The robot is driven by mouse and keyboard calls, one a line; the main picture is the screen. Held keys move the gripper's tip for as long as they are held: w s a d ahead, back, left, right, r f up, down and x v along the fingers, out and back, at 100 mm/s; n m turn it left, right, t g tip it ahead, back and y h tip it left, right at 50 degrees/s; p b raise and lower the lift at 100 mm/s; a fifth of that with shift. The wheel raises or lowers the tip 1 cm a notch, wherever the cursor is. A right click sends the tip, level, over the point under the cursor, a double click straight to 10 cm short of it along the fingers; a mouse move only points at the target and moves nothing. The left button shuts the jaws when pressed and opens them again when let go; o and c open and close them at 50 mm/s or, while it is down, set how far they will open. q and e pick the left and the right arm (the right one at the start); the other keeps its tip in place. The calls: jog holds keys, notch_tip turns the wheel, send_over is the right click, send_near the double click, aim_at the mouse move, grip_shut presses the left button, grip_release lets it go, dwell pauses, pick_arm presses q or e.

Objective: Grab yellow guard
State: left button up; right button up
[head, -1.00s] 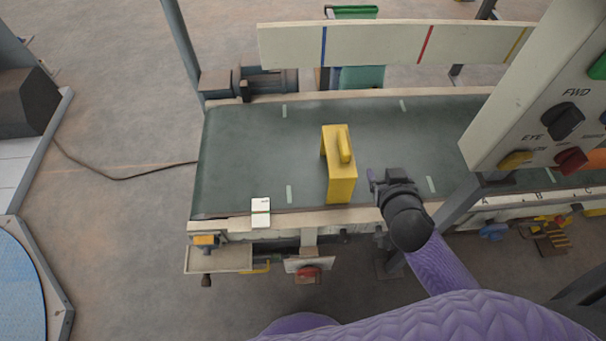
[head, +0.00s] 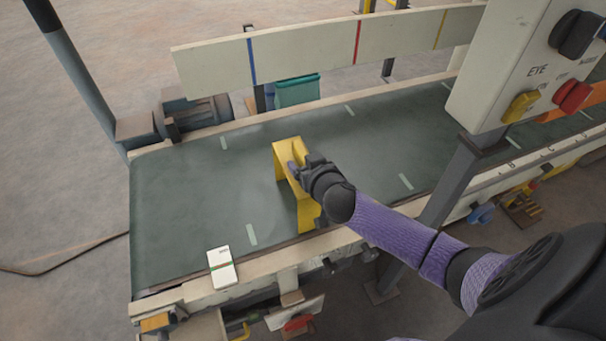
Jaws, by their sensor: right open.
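The yellow guard (head: 287,152) stands on the green conveyor belt (head: 180,200), near the belt's front edge. My right gripper (head: 300,168) is at the upper right part of the guard, at its raised handle, and is open. The gripper and wrist cover the handle and much of the guard's right side, so I cannot tell whether the fingers are around the handle or touching it. My left gripper is not in view.
A white card-like block (head: 222,268) lies on the front rail. A pale board (head: 300,50) runs along the back. The belt left of the guard is clear.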

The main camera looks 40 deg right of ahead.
grip_shut()
dwell(1.0)
dwell(0.4)
